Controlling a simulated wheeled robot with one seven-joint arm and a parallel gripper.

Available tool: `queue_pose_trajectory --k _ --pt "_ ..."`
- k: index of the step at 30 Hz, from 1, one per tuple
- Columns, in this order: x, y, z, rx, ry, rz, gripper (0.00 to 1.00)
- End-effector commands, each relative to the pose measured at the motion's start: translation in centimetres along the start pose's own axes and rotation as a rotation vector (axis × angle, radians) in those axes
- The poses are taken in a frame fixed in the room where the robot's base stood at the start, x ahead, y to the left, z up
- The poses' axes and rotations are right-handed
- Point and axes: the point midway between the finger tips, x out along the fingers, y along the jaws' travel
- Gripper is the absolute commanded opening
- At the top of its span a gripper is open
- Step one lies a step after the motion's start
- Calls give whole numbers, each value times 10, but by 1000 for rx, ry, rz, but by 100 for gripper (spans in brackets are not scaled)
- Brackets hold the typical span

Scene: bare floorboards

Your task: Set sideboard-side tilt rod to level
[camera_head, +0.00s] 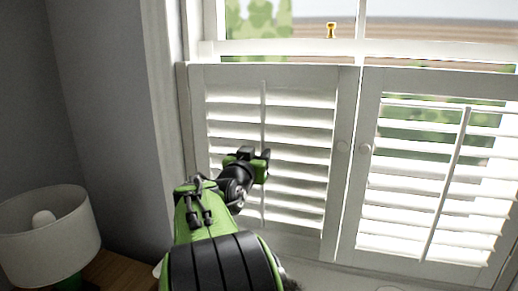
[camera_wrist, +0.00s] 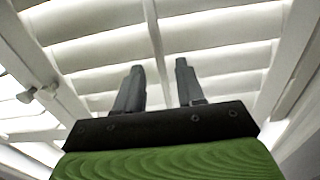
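The left shutter panel (camera_head: 198,120) has a thin white vertical tilt rod (camera_head: 263,110) down the middle of its slats (camera_head: 300,135). These slats are tilted and look nearly closed, with little of the outside showing between them. My gripper (camera_head: 262,163) is in front of the rod at about mid-height and hides part of it. In the wrist view the rod (camera_wrist: 153,25) runs down between the two grey fingers of my gripper (camera_wrist: 159,67). The fingers are apart, with a gap on both sides of the rod. I cannot tell if either finger touches it.
The right shutter panel (camera_head: 370,150) has its own tilt rod (camera_head: 446,185) and more open slats showing greenery. Two round knobs (camera_head: 342,146) flank the middle seam. A yellow catch (camera_head: 331,30) is above. A white lamp (camera_head: 48,232) stands by a wooden top (camera_head: 118,272) at lower left.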

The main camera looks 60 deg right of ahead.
Motion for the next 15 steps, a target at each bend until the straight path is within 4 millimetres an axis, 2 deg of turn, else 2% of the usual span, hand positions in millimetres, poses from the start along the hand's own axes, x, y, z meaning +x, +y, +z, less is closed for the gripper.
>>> queue_pose_trajectory --k 3,6,14,15 --pt "20 1 -1 0 -1 3 38" --pt "28 0 0 0 -1 1 38" --pt "30 0 0 0 -1 0 38" --pt "30 0 0 0 -1 -1 32"
